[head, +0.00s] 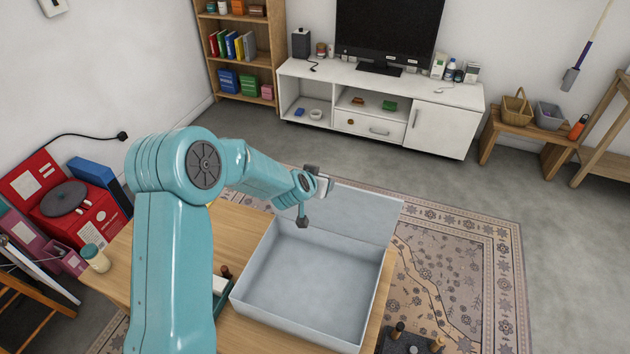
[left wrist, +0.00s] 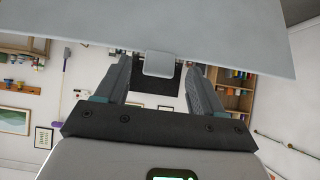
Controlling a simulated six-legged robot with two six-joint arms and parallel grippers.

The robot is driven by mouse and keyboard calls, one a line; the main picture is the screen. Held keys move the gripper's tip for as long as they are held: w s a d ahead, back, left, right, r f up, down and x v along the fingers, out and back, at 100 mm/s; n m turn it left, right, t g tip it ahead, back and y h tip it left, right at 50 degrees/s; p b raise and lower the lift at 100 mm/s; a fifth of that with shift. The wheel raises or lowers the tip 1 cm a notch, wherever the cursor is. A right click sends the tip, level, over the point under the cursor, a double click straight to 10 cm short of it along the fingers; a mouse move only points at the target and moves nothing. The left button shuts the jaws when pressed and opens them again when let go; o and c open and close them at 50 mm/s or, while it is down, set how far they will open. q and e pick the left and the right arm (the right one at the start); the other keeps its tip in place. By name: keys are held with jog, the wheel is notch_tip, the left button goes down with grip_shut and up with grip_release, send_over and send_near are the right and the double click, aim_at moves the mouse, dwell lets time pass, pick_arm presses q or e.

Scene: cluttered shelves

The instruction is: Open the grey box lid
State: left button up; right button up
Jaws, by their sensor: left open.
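The grey box (head: 312,282) stands on the wooden table, open at the top with an empty inside. Its lid (head: 360,212) is raised at the far side and leans back, away from the opening. My left gripper (head: 314,196) is at the lid's left end, above the box's far left corner. In the left wrist view the lid (left wrist: 165,28) spans the top, and its small tab (left wrist: 158,64) shows between the spread fingers of my left gripper (left wrist: 160,70). I cannot tell whether they touch. My right gripper is not in view.
The wooden table (head: 245,335) has a green-edged tray (head: 222,298) left of the box and a small jar (head: 95,258) at its left. A red record player (head: 75,205) is further left. Dark items (head: 400,340) are at the bottom right. A white TV cabinet (head: 440,125) stands behind.

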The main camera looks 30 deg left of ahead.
pick_arm(q)
jog(key=v, duration=1.6)
jog(key=shift+r+p, duration=0.2)
jog(key=shift+p, duration=0.2)
jog(key=shift+d, duration=0.1)
